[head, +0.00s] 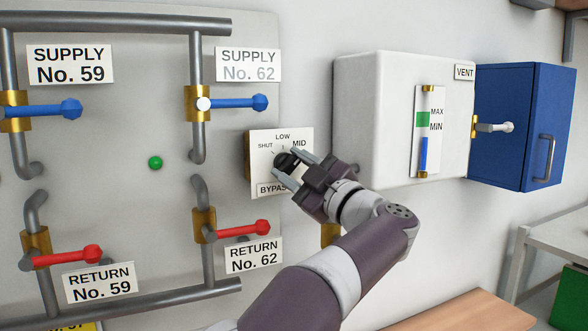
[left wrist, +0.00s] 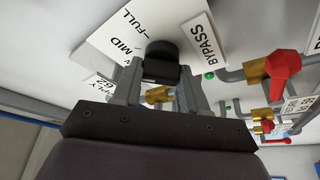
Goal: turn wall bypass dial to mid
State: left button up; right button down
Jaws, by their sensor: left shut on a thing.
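The bypass dial is a black knob (head: 284,161) on a white plate (head: 264,146) marked SHUT, LOW, MID and BYPASS. A FULL mark also shows in the left wrist view. My left gripper (head: 292,168) is at the plate, shut on the knob, with one finger on each side. In the left wrist view the knob (left wrist: 162,58) sits between the two fingertips (left wrist: 160,86). The gripper covers the right part of the plate in the head view, and I cannot tell which mark the knob points to. My right gripper is not in view.
Left of the dial are pipes with blue supply handles (head: 240,103) and red return handles (head: 243,229). A white tank (head: 385,110) with a level gauge and a blue cabinet (head: 520,125) are to the right. A wooden top (head: 465,312) lies below.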

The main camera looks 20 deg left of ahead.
pick_arm(q)
jog(key=o, duration=1.1)
jog(key=shift+c, duration=0.2)
jog(key=shift+s, duration=0.1)
jog(key=b+v, duration=0.5)
jog(key=v, duration=0.7)
jog(key=shift+s+d+b, duration=0.15)
jog(key=shift+d+b, duration=0.2)
